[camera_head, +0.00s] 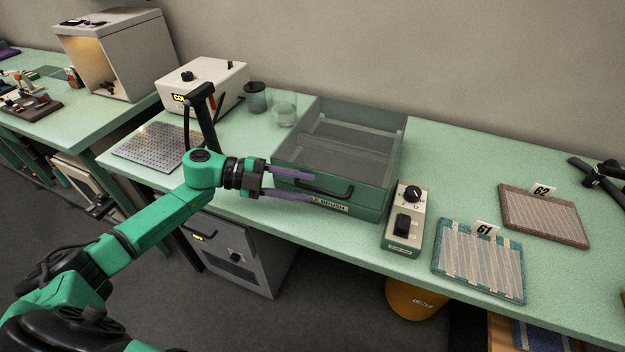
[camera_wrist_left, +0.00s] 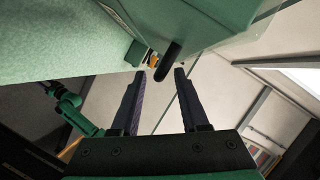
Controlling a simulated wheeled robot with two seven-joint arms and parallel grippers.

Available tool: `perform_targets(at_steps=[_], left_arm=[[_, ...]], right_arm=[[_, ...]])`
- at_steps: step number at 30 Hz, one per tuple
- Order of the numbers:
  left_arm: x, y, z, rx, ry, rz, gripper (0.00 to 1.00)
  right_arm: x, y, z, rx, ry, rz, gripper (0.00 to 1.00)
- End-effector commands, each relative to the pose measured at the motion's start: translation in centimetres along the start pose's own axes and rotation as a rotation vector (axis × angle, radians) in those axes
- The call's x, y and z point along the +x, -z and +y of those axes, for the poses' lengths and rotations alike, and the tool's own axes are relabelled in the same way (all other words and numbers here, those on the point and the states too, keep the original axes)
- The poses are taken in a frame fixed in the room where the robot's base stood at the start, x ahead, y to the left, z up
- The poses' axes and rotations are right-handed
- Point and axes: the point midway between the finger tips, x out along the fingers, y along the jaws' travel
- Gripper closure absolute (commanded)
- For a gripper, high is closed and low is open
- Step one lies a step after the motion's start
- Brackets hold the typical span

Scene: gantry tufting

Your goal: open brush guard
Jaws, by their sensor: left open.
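The brush guard (camera_head: 372,150) is a clear, smoky cover on a green box on the bench, and it looks closed. A black bar handle (camera_head: 340,192) is on its front, above a label ending in "BRUSH". My left gripper (camera_head: 313,189) is open in front of the box, with one finger above the left part of the handle and one below in the head view. In the left wrist view the handle's dark end (camera_wrist_left: 168,62) shows just beyond the gap between the fingertips (camera_wrist_left: 160,74). I cannot tell whether they touch it.
A control box with a knob (camera_head: 405,217) stands right of the guard, then sample pads 61 (camera_head: 480,262) and 62 (camera_head: 545,215). A white device (camera_head: 212,80), a dark jar (camera_head: 255,97) and a glass (camera_head: 284,109) stand at the left. A perforated plate (camera_head: 150,145) lies near my arm.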

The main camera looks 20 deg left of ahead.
Motion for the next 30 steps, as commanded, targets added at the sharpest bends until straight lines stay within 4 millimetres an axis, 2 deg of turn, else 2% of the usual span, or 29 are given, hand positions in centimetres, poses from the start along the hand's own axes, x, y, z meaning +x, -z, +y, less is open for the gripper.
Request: perform_targets(at_steps=[3,6,13,14,15,17,30], left_arm=[[2.0,0.1,-0.2,-0.001,0.002,0.0,0.55],[2.8,0.0,-0.1,-0.001,0.001,-0.002,0.55],[2.9,-0.1,0.0,-0.001,0.0,-0.002,0.55],[2.9,-0.1,0.1,-0.001,0.0,-0.002,0.63],[2.9,-0.1,0.1,-0.001,0.0,-0.002,0.78],[2.9,-0.1,0.1,-0.001,0.0,-0.002,1.0],[2.8,-0.1,0.1,-0.002,0.0,-0.002,1.0]], right_arm=[[-0.8,1.3,0.2,0.0,-0.002,0.02,0.5],[-0.9,1.6,0.2,-0.001,-0.003,0.025,0.5],[-0.8,1.3,0.1,-0.001,-0.002,0.021,0.5],[-0.8,1.3,0.1,-0.001,-0.002,0.02,0.5],[-0.8,1.2,0.1,-0.001,-0.001,0.02,0.5],[-0.8,1.2,0.1,-0.001,-0.001,0.019,0.5],[-0.8,1.0,-0.2,-0.001,0.002,0.016,0.5]])
